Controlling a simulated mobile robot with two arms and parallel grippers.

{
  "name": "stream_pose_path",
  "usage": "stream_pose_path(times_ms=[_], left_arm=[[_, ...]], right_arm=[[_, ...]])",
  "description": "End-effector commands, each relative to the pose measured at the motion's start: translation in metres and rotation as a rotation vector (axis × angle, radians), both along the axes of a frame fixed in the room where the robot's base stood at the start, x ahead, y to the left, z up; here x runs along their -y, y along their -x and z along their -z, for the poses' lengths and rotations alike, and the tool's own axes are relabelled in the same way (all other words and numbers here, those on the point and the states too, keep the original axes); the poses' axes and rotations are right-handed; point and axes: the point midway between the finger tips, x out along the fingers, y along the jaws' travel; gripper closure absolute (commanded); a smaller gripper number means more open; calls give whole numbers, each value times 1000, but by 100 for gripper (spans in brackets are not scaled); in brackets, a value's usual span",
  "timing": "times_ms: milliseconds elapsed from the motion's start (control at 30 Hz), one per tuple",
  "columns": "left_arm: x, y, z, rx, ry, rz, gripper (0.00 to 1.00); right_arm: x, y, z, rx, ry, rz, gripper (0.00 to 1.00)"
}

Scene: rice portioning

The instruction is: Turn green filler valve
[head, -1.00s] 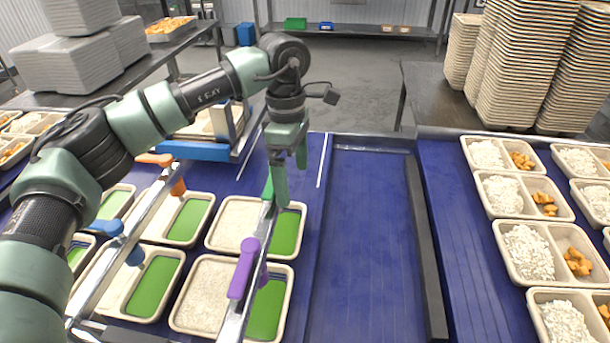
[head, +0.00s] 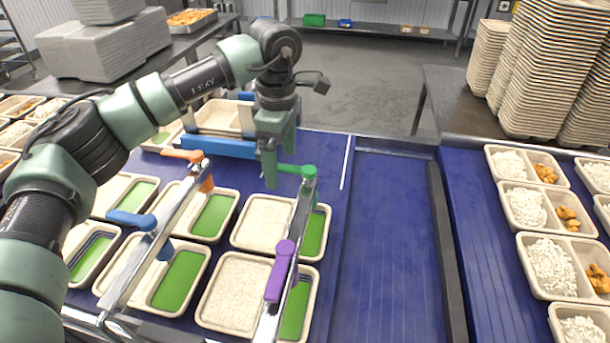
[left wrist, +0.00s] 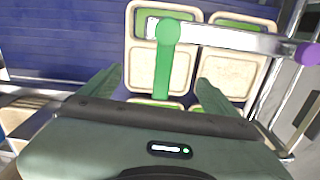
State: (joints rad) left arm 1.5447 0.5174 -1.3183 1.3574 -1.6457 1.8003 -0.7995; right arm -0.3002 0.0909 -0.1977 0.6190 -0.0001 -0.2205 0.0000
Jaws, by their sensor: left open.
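The green valve handle (head: 298,169) sits at the far end of the right metal filler rail (head: 300,215) and points left, crosswise to the rail. My left gripper (head: 278,165) is open at the handle's free end, left of its pivot. In the left wrist view the green handle (left wrist: 164,65) runs from its round pivot down into the gap between the open fingers of my left gripper (left wrist: 158,90). Clearance shows on both sides there, so the fingers do not grip it. My right gripper is out of view.
A purple handle (head: 280,270) is nearer on the same rail. Orange (head: 186,155) and blue (head: 133,219) handles are on the left rail. Rice trays (head: 236,290) lie beneath. The blue belt (head: 385,240) right of them is clear. Filled trays (head: 549,272) stand at the right.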

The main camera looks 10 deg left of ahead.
Motion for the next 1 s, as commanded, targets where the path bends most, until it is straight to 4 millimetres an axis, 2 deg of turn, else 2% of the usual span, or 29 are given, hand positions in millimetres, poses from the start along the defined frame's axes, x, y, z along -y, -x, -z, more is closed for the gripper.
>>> stream_pose_path(times_ms=[33,367,533,1000], left_arm=[[0,0,-10,1,0,1,9],[0,0,-42,1,0,1,9],[0,0,-58,1,0,1,9],[0,0,-59,0,0,1,9]], right_arm=[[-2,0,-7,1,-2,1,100],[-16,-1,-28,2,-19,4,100],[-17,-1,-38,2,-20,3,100],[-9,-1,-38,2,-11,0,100]])
